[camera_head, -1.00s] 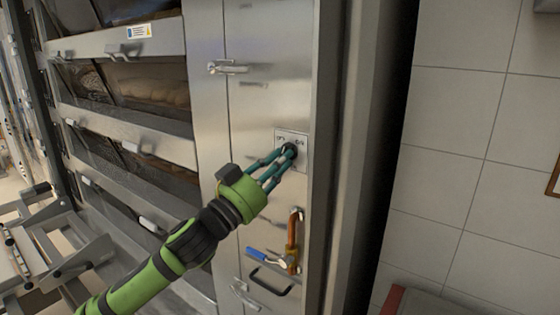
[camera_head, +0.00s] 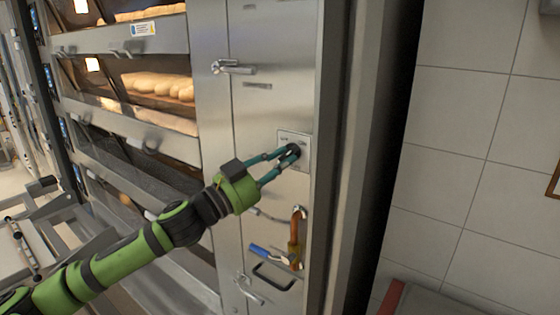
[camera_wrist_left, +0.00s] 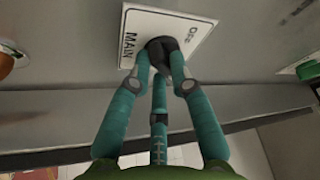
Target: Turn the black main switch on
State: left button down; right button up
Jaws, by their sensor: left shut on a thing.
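The black main switch (camera_wrist_left: 160,52) is a round knob on a pale plate (camera_wrist_left: 135,22) marked "MAIN" and "OFF" in the left wrist view. In the head view the plate (camera_head: 304,137) sits on the steel cabinet front. My left gripper (camera_head: 292,153) reaches up from the lower left, its teal fingers shut on the knob. The fingers also close around the knob in the left wrist view (camera_wrist_left: 160,68). They hide part of the knob and its pointer. My right gripper is not in view.
A copper pipe with a blue-handled valve (camera_head: 258,250) and a black handle (camera_head: 272,278) are below the plate. A latch (camera_head: 232,67) is above left. Lit oven decks with bread (camera_head: 160,85) stand at the left; a tiled wall (camera_head: 460,130) is at the right.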

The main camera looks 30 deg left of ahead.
pick_arm(q)
jog(key=c, duration=1.1)
grip_release()
jog(key=shift+v, duration=6.05)
